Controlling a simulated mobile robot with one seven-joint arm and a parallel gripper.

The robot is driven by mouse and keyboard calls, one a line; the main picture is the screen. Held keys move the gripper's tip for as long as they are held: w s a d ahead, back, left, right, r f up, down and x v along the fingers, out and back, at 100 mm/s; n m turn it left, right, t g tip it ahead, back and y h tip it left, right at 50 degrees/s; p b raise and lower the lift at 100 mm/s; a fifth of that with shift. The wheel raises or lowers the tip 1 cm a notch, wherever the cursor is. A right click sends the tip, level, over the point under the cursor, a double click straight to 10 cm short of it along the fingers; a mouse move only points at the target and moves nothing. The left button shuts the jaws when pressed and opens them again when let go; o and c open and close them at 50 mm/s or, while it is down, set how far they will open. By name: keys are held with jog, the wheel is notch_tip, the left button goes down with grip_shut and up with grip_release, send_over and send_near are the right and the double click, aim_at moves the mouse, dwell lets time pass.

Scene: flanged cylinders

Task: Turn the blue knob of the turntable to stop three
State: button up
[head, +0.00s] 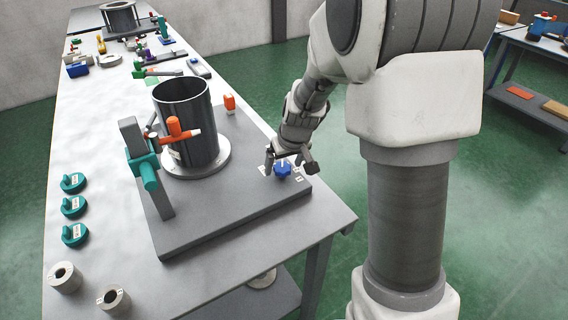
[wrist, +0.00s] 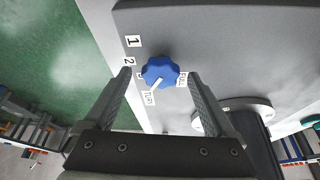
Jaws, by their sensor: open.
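The blue knob (head: 282,169) is at the front right of the grey base plate (head: 222,219). In the wrist view the lobed knob (wrist: 161,70) has a white pointer aimed to the lower left. Labels 1 (wrist: 133,41) and 2 (wrist: 129,61) are on its left; another label beside it is partly hidden. My gripper (head: 290,165) is open above the knob, its fingers on either side with gaps in the wrist view. The turntable's pale disc (head: 206,169) carries a dark flanged cylinder (head: 183,122).
A grey post with a teal and orange clamp (head: 147,165) stands left of the cylinder. An orange piece (head: 229,102) is behind it. Several teal knobbed pieces (head: 74,207) and two grey rings (head: 65,277) lie on the table's left. The table edge is close right of the knob.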

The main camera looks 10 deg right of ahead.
jog(key=c, duration=1.4)
jog(key=shift+o, duration=0.2)
jog(key=shift+a+r+m+h+p, duration=0.25)
jog(key=shift+m+p, duration=0.45)
jog(key=shift+p, duration=0.45)
jog(key=shift+d+f+m+h+p, duration=0.1)
jog(key=shift+f+m+h+p, duration=0.2)
jog(key=shift+m+p, duration=0.45)
jog(key=o, duration=1.4)
jog(key=shift+c, duration=0.2)
jog(key=shift+r, duration=0.1)
